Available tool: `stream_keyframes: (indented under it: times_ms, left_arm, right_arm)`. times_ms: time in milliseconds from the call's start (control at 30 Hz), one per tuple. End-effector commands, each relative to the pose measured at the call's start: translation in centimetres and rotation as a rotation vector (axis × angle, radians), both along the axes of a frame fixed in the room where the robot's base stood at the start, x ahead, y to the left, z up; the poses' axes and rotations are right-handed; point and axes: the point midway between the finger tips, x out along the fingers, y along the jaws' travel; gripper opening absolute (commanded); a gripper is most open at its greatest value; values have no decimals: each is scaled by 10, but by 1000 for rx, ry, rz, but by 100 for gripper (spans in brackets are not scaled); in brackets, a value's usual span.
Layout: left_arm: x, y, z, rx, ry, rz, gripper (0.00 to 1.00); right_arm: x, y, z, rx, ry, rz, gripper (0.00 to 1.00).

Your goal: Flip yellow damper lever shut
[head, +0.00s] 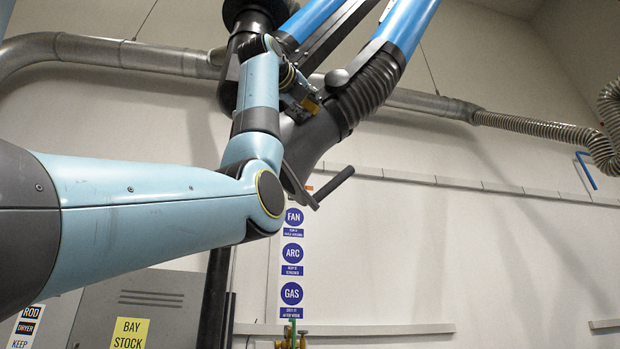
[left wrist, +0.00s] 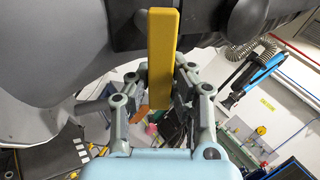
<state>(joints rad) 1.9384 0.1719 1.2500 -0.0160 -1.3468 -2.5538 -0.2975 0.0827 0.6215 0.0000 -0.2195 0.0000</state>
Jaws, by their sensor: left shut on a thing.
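In the head view the lever shows only as a small yellow piece (head: 312,104) beside the black ribbed hose (head: 368,92). My left gripper (head: 293,86) there is small and partly hidden by my own wrist. My right gripper is in neither view.
The hood (head: 312,140) has a black handle bar (head: 334,187) sticking out below. Blue extraction tubes (head: 405,25) run up from the hose. A grey duct (head: 130,55) crosses the wall behind. A grey cabinet (head: 150,300) stands lower left. The space at right is open.

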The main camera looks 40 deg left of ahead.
Motion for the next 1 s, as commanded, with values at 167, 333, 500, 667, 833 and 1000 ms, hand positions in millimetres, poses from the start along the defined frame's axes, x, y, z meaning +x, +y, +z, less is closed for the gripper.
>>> stream_keyframes:
  times_ms: [167, 333, 500, 667, 833, 1000]
  left_arm:
    - [0, 1, 0, 2, 3, 2, 0]
    - [0, 1, 0, 2, 3, 2, 0]
    - [0, 1, 0, 1, 3, 2, 37]
    - [0, 1, 0, 1, 2, 1, 44]
    - [-1, 0, 0, 1, 2, 0, 44]
    - [-18, -3, -4, 1, -3, 1, 44]
  right_arm:
    - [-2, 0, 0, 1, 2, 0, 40]
    - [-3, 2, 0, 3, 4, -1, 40]
    - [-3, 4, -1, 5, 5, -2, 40]
    - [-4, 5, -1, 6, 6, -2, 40]
    - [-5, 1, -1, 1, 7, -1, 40]
    - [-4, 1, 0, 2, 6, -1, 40]
